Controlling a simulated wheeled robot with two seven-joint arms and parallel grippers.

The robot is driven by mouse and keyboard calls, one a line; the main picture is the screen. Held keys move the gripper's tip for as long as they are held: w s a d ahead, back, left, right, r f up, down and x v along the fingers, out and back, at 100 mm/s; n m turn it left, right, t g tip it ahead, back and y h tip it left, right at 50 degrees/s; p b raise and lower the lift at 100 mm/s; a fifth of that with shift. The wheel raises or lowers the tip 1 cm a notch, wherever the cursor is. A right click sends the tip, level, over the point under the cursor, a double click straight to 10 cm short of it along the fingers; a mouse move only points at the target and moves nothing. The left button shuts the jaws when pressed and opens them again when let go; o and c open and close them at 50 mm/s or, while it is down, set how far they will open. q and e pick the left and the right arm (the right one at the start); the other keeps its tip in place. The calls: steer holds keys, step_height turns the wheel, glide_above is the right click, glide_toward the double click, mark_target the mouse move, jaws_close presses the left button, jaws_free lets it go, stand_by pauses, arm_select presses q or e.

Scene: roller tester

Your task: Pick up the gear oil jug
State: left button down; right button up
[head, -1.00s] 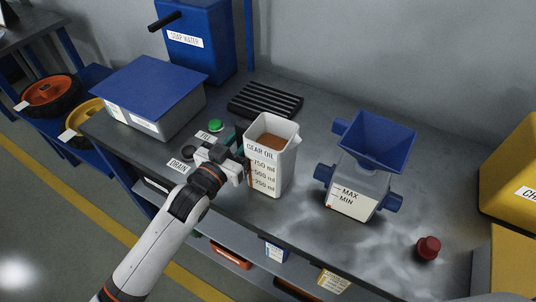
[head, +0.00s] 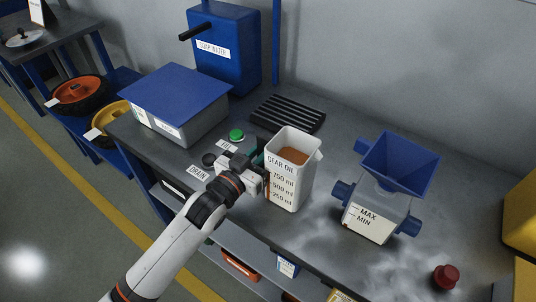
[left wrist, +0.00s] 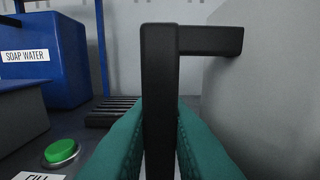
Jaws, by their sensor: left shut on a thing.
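The gear oil jug (head: 291,184) is a white open-topped container with volume marks and brown oil inside. It stands upright at the workbench's front edge in the head view; I cannot tell whether its base touches the bench. My left gripper (head: 258,172) is at the jug's left side. In the left wrist view, its teal fingers (left wrist: 160,145) are shut on the jug's black handle (left wrist: 160,85), with the pale jug wall (left wrist: 262,90) to the right. The right gripper is in neither view.
A blue-funnelled box (head: 380,198) marked MAX and MIN stands right of the jug. A red knob (head: 445,277) is at the front right. A black grate (head: 287,113), green button (head: 236,135), blue-lidded bin (head: 180,98) and soap water tank (head: 226,50) lie behind and left.

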mark_target(261, 135)
arm_select(q)
steer(key=shift+r+p, duration=0.4)
steer(key=shift+r, duration=4.7)
steer(key=c, duration=2)
jaws_free()
steer(key=shift+c, duration=0.2)
jaws_close()
